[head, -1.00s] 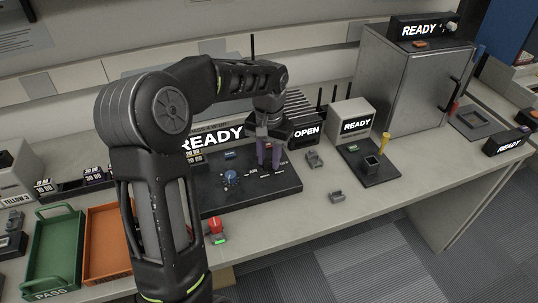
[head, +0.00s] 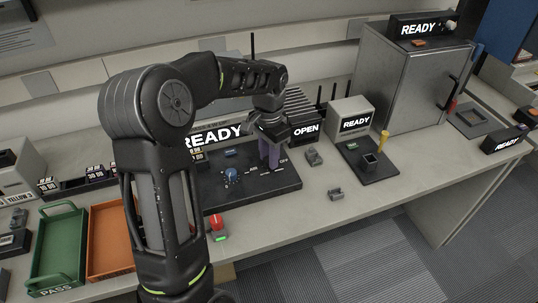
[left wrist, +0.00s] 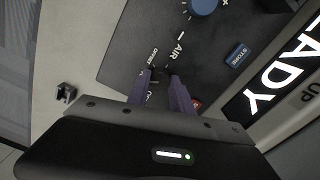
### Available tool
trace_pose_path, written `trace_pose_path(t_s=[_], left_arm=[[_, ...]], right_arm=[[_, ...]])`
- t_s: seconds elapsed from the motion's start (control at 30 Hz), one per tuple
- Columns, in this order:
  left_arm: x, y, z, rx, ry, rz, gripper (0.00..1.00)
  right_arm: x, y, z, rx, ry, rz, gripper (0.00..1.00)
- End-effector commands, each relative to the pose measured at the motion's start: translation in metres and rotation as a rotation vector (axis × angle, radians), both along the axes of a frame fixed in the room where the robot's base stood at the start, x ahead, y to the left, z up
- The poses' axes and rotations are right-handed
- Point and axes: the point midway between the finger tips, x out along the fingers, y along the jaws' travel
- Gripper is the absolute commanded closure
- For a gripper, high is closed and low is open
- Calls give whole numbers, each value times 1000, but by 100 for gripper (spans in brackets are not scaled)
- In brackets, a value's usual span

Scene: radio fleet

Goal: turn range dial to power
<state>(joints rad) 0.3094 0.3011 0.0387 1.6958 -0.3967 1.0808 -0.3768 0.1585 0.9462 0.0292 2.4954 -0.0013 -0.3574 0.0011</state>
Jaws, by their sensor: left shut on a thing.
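My left gripper (head: 269,163) is lowered to the right part of the black instrument panel (head: 215,198) in the head view. In the left wrist view its two purple fingers (left wrist: 160,80) are shut around a small dark part, which I take for the range dial; the fingers hide most of it and I cannot read its pointing. Printed labels with "AIR" and "OFFSET" lie by the fingertips; another label is partly covered. A blue knob (head: 231,175) stands farther left on the panel, apart from the gripper; it also shows in the left wrist view (left wrist: 203,4). My right gripper is out of view.
A blue STORE button (left wrist: 237,55) and a READY display (head: 214,136) are close to the gripper. A red button (head: 216,222) stands before the panel. Green (head: 58,250) and orange trays (head: 111,237) are at left.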

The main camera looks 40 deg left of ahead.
Motion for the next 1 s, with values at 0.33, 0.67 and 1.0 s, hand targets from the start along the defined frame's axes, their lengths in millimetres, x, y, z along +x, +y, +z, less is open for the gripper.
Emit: trace_pose_path(t_s=[0.33,0.67,1.0], left_arm=[[0,0,0,0,1,2,60],[0,0,0,0,0,2,51],[1,0,32,1,-3,2,51]], right_arm=[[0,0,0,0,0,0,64],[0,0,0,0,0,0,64],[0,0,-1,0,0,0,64]])
